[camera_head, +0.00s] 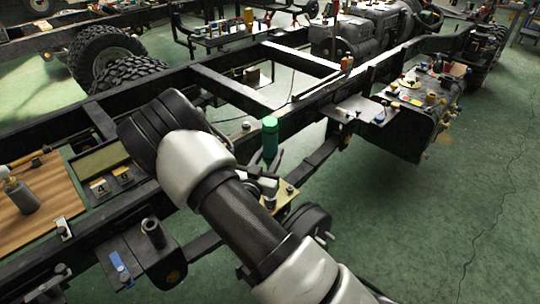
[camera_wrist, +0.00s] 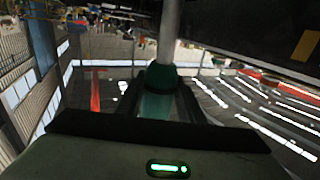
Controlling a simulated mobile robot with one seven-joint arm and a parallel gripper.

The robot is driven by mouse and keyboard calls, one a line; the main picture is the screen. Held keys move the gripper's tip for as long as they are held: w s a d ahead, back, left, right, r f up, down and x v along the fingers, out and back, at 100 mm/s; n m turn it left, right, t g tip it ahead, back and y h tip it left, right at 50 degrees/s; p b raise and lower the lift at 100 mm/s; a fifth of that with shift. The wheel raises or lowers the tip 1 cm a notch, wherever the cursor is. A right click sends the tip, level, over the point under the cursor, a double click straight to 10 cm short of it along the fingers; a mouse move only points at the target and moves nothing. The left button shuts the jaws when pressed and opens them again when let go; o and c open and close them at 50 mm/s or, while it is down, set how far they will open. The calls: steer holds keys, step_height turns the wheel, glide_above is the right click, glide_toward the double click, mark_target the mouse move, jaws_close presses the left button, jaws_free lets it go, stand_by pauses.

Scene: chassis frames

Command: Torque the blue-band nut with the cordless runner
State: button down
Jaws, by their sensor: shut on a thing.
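My gripper (camera_head: 264,182) is partly hidden by my arm in the head view, beside the chassis rail. It is shut on a tool with a green cylindrical part (camera_head: 270,137) that stands upright above the jaws; I take this to be the cordless runner. In the wrist view, a green collar (camera_wrist: 161,76) and a grey shaft show above a dark body with a lit green indicator. A small blue-marked piece (camera_head: 120,268) is on a dark bracket at the lower left. Another small blue piece (camera_head: 379,118) is on the right-hand plate. I cannot tell which is the blue-band nut.
The black chassis rail (camera_head: 305,112) runs diagonally behind my arm. A wooden board (camera_head: 58,190) with a grey bottle-like item lies at the left, near number blocks 4 and 0 (camera_head: 101,188). A block with several small fittings (camera_head: 425,85) is at the right. Green floor is open at lower right.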

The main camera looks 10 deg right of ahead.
mark_target(268, 145)
steer(key=shift+r, duration=0.15)
steer(key=shift+r+p, duration=1.55)
steer(key=shift+r, duration=0.95)
